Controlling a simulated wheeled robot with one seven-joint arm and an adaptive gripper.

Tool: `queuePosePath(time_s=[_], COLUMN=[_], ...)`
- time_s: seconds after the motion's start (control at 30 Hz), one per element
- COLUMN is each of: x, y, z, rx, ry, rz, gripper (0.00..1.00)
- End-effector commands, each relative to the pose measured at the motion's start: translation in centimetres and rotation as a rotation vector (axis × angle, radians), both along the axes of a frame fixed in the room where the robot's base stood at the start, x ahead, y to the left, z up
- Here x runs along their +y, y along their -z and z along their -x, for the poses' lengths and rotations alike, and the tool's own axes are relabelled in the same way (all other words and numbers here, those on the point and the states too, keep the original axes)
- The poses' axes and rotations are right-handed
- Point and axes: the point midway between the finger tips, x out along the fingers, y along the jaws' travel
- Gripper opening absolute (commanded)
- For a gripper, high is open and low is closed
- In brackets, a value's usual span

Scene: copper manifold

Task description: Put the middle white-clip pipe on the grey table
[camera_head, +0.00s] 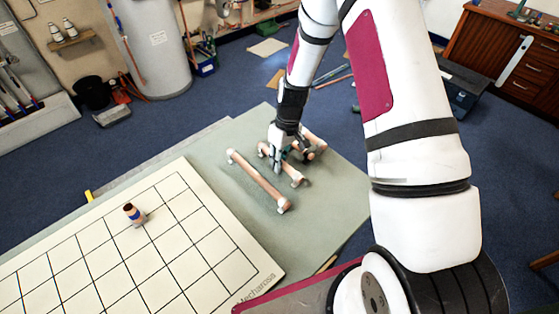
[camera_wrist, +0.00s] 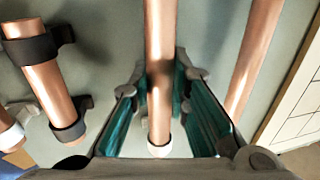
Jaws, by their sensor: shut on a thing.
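The middle white-clip pipe (camera_wrist: 160,75) is copper and runs between my gripper's fingers in the wrist view, with a white clip at its near end. In the head view this pipe (camera_head: 292,176) is partly hidden by my gripper (camera_head: 280,160). My gripper (camera_wrist: 162,108) is shut on the pipe, with a teal finger pad on each side. I cannot tell whether the pipe touches the grey table (camera_head: 325,205) or is slightly above it.
A longer white-clip pipe (camera_head: 258,182) lies left of the held one in the head view. A pipe with black clips (camera_wrist: 42,80) is close on the other side. A gridded cream board (camera_head: 190,240) covers the near left, with a small copper fitting (camera_head: 133,213) on it.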

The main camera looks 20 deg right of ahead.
Motion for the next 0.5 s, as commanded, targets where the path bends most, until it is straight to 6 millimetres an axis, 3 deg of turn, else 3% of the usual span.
queuePosePath(time_s=[0.27, 0.3, 0.37, 0.4, 0.5], x=[0.00, 0.01, 0.01, 0.01, 0.00], y=[0.23, 0.28, 0.23, 0.22, 0.21], z=[-0.02, -0.02, -0.01, -0.01, 0.00], rx=[0.000, 0.000, 0.000, 0.000, 0.000], ry=[0.000, -0.001, -0.001, -0.001, -0.001], rz=[0.000, 0.000, 0.000, 0.000, 0.000], gripper=[0.00, 0.19, 0.32, 0.37, 0.37])
